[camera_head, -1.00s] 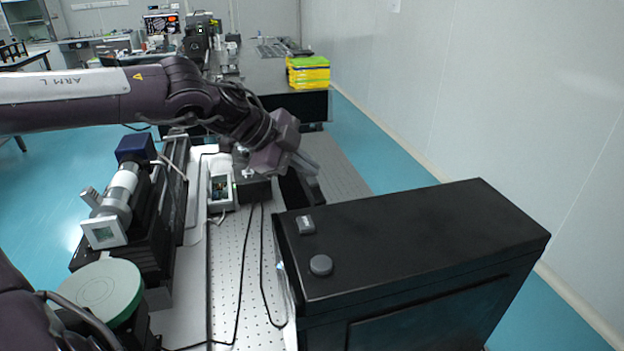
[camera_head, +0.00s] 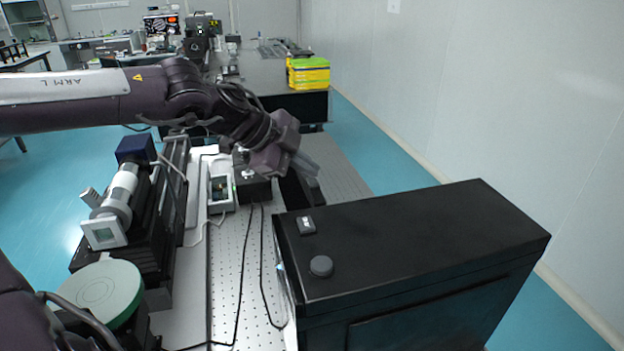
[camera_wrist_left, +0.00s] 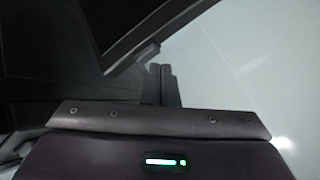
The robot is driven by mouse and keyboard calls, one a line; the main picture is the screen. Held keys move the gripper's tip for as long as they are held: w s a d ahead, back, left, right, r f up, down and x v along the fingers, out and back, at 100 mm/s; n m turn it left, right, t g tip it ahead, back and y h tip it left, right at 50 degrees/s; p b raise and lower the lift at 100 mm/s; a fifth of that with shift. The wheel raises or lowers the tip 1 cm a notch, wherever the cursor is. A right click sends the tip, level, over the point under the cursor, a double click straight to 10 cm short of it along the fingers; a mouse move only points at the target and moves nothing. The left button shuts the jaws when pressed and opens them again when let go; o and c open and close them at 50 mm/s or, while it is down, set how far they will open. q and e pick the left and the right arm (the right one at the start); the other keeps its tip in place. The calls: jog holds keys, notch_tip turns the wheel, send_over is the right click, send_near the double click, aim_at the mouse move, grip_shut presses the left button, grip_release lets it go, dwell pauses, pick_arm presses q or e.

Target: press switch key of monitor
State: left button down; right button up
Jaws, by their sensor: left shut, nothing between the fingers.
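A large black box-shaped unit (camera_head: 420,245) stands at the right in the head view. On its top are a small rectangular switch (camera_head: 306,226) and a round knob (camera_head: 321,265). I cannot tell whether this unit is the monitor; no lit screen faces me on it. My left gripper (camera_head: 308,170) is shut and empty, pointing right and down beyond the far left corner of the unit, apart from the switch. In the left wrist view its fingers (camera_wrist_left: 165,84) are dark and together, near a dark edged panel (camera_wrist_left: 125,25). My right gripper is out of view.
A small device with a screen (camera_head: 220,190) and cables sit on the perforated bench (camera_head: 228,280) left of the unit. A cylindrical optic (camera_head: 120,192) stands further left. A yellow-green box (camera_head: 308,72) lies on the far table. A pale wall (camera_head: 480,90) bounds the right.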

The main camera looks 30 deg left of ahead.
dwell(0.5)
pick_arm(q)
jog(key=shift+f, duration=0.1)
jog(key=shift+f+b, duration=0.3)
jog(key=shift+f, duration=0.1)
jog(key=shift+r+p, duration=0.45)
notch_tip(320, 180, up, 6)
jog(key=p, duration=0.5)
dwell(0.3)
